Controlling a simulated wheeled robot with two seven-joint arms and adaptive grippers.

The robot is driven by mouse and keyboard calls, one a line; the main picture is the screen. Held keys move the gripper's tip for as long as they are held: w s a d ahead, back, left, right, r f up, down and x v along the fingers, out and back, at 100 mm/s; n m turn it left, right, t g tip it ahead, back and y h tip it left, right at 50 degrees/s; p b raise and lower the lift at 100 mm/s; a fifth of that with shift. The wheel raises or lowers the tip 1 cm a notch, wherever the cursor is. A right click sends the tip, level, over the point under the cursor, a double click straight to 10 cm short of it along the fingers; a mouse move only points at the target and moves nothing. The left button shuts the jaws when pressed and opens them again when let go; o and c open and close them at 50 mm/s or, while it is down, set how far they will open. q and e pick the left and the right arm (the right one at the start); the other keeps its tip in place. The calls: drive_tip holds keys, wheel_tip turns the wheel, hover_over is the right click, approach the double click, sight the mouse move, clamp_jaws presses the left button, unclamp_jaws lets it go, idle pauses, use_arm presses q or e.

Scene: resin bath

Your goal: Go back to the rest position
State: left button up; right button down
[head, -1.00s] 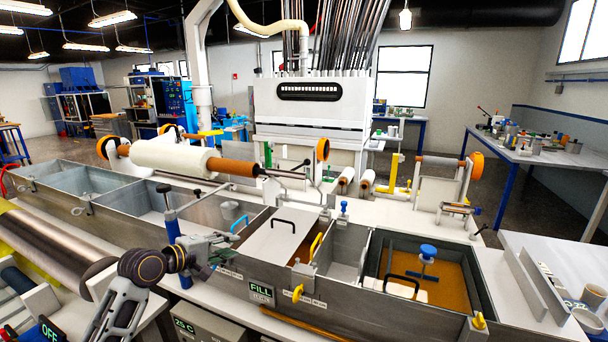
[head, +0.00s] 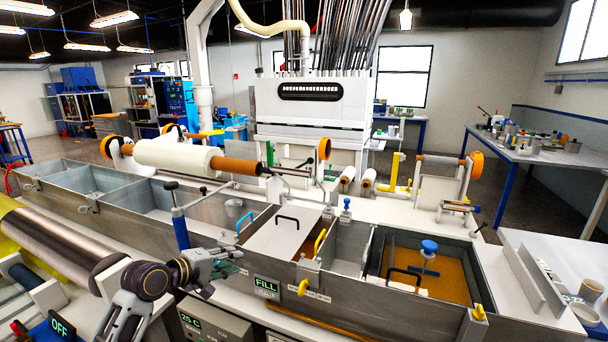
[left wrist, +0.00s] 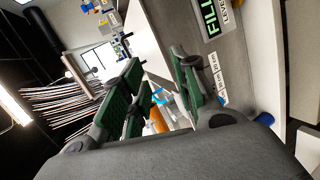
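My left gripper (head: 228,264) is in front of the resin bath's front wall (head: 330,290), to the left of the green FILL display (head: 266,287). In the left wrist view its two green-padded fingers (left wrist: 157,62) stand apart with nothing held between them. The FILL display also shows there, at the upper right (left wrist: 209,18). My right gripper is not in view.
A blue-handled post (head: 180,228) stands close behind my left gripper. A metal roller (head: 60,243) lies at the left. The bath holds an amber compartment (head: 447,289) with a blue knob (head: 429,247). A temperature box (head: 205,325) sits below.

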use_arm(q)
drive_tip(key=s+f+m+g+y, duration=0.5)
drive_tip(key=s+f+m, duration=0.4)
drive_tip(key=s+f, duration=1.05)
drive_tip(key=s+a+f+m+g+y, duration=0.1)
drive_tip(key=s+m, duration=0.1)
drive_tip(key=s, duration=0.4)
drive_tip(key=s+a+f+m+g+y, duration=0.1)
drive_tip(key=s+f+m, duration=0.1)
drive_tip(key=s, duration=0.4)
wheel_tip(320, 180, down, 33)
drive_tip(key=s+g, duration=0.2)
drive_tip(key=s, duration=0.1)
drive_tip(key=s+a+f, duration=0.2)
drive_tip(key=s+f, duration=0.7)
drive_tip(key=s, duration=0.1)
drive_tip(key=s+a+f, duration=0.3)
drive_tip(key=s+f, duration=0.7)
drive_tip(key=s, duration=0.1)
drive_tip(key=shift+s+f+g, duration=0.25)
drive_tip(key=shift+f+g, duration=0.05)
drive_tip(key=shift+g, duration=0.1)
